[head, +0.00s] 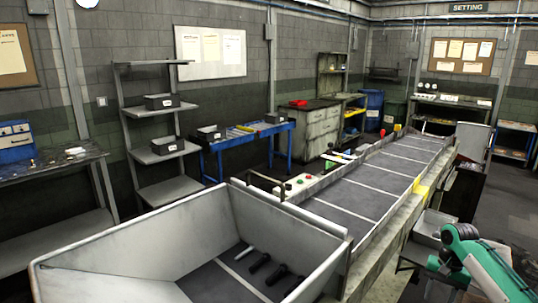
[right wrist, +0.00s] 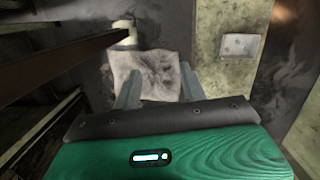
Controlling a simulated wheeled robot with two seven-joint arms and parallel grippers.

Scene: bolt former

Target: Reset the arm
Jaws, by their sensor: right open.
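My right arm comes in at the lower right of the head view, with a green link and a dark wrist. My right gripper (right wrist: 158,90) shows in the right wrist view, with its two grey fingers apart and nothing held between them. Beyond the fingers lies a crumpled grey-white cloth-like thing (right wrist: 150,68), apart from them as far as I can tell. My left gripper is not in the head view.
A large grey metal hopper (head: 130,235) fills the front of the head view, with several dark bolts (head: 262,264) on its floor. A conveyor (head: 350,195) runs from it to the back right. A grey bin (head: 432,222) stands near my right arm. Shelves (head: 160,153) stand along the wall.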

